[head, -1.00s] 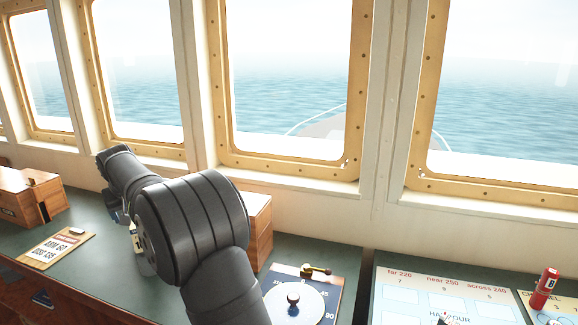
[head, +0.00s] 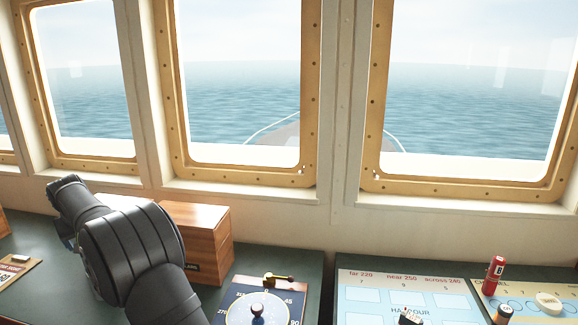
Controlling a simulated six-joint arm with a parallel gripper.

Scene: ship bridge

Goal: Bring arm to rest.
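My dark grey arm rises from the bottom edge of the head view and bends to the left over the green console. Its far end points to the left, close to the windows. The gripper's fingers are hidden behind the arm's own links, so I cannot see whether they are open or shut or hold anything.
A wooden box (head: 207,237) stands behind my arm. Right of it lie a dial board (head: 240,291) with a brass lever (head: 279,279), a harbour chart (head: 365,293), and a red marker (head: 494,275) standing upright. A clipboard (head: 17,272) lies at the left edge. Windows line the back.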

